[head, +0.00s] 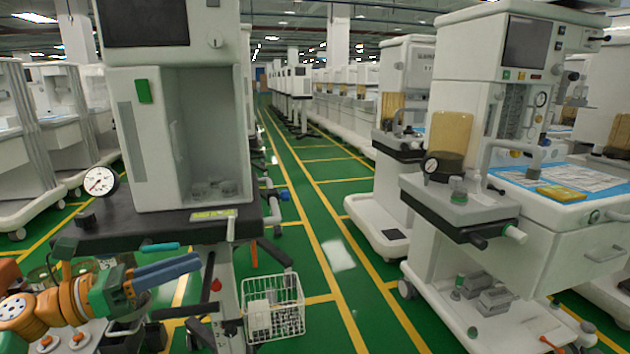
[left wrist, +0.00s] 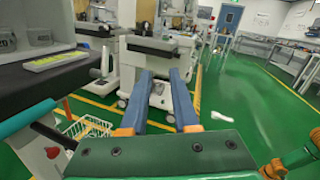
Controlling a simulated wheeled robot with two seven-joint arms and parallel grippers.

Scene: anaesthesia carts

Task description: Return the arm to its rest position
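My left gripper (head: 198,264) comes in from the lower left in the head view, beside and a little below the front edge of the near cart's dark shelf. Its two blue fingers point right. In the left wrist view the fingers (left wrist: 162,78) stand apart with nothing between them, so the gripper is open and empty. My orange and green left arm (head: 75,298) lies at the lower left of the head view. My right gripper is in neither view.
The near anaesthesia cart (head: 222,130) stands just behind the left gripper, with a dark shelf (head: 150,228) and a white wire basket (head: 272,310) below. Another cart (head: 500,215) stands at the right.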

